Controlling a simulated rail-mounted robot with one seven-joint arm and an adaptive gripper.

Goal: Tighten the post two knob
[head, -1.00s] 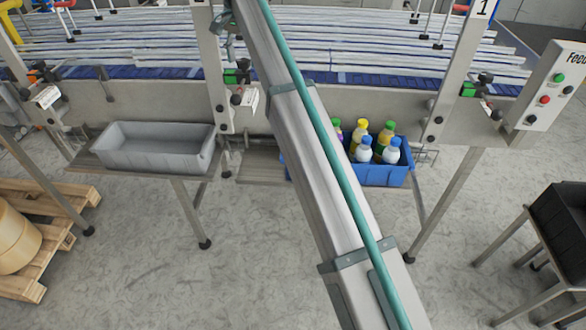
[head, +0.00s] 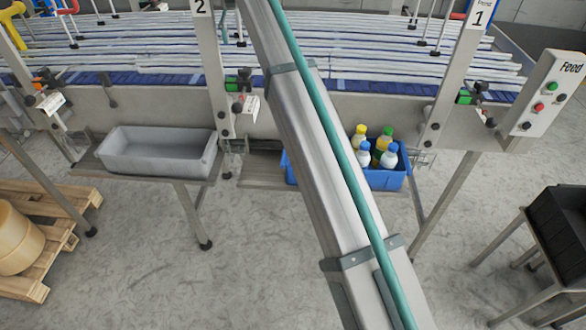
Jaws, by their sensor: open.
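Post two, the steel upright marked "2" (head: 208,60), stands left of centre at the front of the conveyor. A black knob (head: 238,108) sits low on it, beside a white tag. A green block with black clamp parts (head: 238,81) is just above. Which of these black parts is the tightening knob, and how tight it is, I cannot tell. My arm crosses the picture from bottom right to the top edge, right of post two. Its end runs out of the picture, and I cannot make out my gripper.
Post one (head: 462,70) and the Feed button box (head: 549,92) stand to the right. A grey tray (head: 160,172) and a blue crate of bottles (head: 388,180) sit on low shelves. A pallet (head: 55,235) is at left, a black bin (head: 562,222) at right. Open floor lies in front.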

